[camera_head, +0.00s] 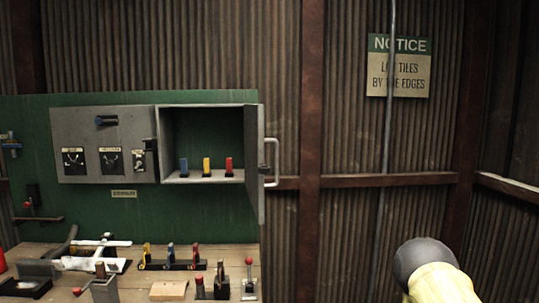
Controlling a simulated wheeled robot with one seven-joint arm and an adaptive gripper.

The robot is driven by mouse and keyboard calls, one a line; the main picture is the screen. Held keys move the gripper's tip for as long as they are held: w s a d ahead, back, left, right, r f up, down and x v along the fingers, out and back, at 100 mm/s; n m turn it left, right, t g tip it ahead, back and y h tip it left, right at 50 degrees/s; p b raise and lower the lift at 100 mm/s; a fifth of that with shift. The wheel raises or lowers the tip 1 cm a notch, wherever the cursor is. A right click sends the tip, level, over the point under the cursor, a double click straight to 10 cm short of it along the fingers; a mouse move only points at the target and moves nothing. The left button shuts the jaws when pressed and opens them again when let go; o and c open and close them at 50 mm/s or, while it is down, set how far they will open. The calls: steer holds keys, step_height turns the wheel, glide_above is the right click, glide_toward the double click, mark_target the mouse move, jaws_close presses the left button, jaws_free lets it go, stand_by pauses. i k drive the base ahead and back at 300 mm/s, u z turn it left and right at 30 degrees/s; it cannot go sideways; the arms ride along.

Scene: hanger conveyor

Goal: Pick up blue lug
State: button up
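A small blue lug (184,165) stands upright on the floor of the open grey cabinet (211,107), at the left of a row. A yellow lug (207,165) and a red lug (229,165) stand to its right. Another blue piece (171,252) stands in a dark rack on the bench, between a yellow piece (146,252) and a red piece (196,255). I cannot tell which blue piece is the one named. My gripper is not in view; a rounded grey and cream part, probably of my arm, shows at the lower right.
The cabinet door (262,165) hangs open at the right with a bar handle. A wooden bench (226,252) below holds several levers and fixtures. A green panel (30,120) backs the cabinet. Corrugated walls and a notice sign (398,66) fill the right side.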

mark_target(184, 173)
steer(key=z, duration=1.55)
steer(key=i, duration=0.95)
steer(key=u, duration=1.3)
steer(key=k, duration=0.8)
steer(key=u, duration=1.1)
steer(key=i, duration=0.2)
steer(key=z, duration=0.05)
